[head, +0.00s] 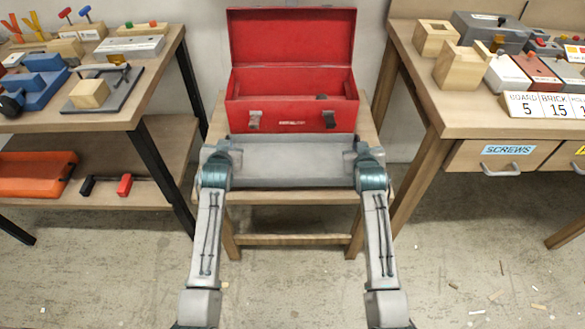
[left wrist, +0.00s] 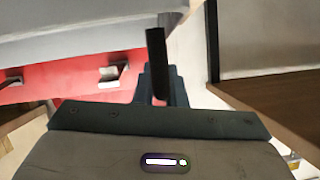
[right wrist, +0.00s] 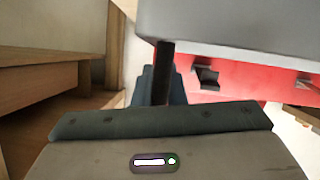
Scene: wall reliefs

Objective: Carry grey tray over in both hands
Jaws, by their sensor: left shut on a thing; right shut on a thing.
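The grey tray (head: 291,174) is a long shallow box in front of the red toolbox, in the middle of the head view. My left gripper (head: 216,152) is shut on its left end and my right gripper (head: 367,152) is shut on its right end. The tray looks level. Its grey side also shows at the top of the left wrist view (left wrist: 70,35) and the right wrist view (right wrist: 230,22). The gripped spots are mostly hidden, and I cannot tell whether the tray touches the small table beneath.
The open red toolbox (head: 291,112) stands on a small wooden table (head: 290,197) just behind the tray. A workbench with tools (head: 100,115) is on the left, and another with wooden blocks and drawers (head: 470,120) is on the right. Small scraps lie on the floor at right.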

